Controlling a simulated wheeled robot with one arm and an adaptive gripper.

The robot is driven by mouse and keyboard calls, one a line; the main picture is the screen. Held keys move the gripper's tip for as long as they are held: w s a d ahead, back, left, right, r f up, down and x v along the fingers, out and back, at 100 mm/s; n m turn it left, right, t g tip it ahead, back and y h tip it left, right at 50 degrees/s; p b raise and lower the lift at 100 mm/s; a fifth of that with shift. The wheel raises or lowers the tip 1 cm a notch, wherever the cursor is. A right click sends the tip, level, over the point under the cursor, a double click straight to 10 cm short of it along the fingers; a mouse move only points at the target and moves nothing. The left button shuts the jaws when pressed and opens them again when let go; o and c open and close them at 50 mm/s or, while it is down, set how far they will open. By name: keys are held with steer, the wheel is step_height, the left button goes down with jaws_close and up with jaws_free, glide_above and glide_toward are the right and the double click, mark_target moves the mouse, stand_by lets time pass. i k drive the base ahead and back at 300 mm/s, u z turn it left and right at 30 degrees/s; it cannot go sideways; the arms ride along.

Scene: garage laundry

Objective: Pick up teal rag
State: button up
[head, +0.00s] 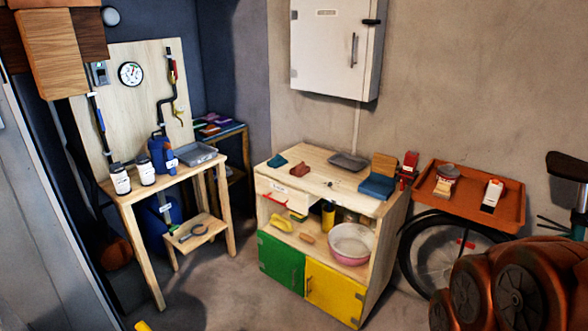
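A small crumpled dark teal cloth (277,160), which looks like the teal rag, lies at the back left of the wooden cabinet's top (318,172). A small red-brown cloth-like piece (300,170) lies just right of it. A larger folded blue-teal item (377,187) lies at the right end of the same top.
A grey tray (348,161) and a wooden block (384,163) are also on the cabinet. A workbench (147,189) stands left, an orange tray (498,213) right, above a wheel (412,262). Floor shows between bench and cabinet.

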mark_target(277, 162)
steer(key=z, duration=0.2)
steer(key=i, duration=1.1)
steer(key=u, duration=0.45)
steer(key=i, duration=0.9)
steer(key=u, duration=1.15)
steer(key=i, duration=0.5)
steer(key=u, duration=0.45)
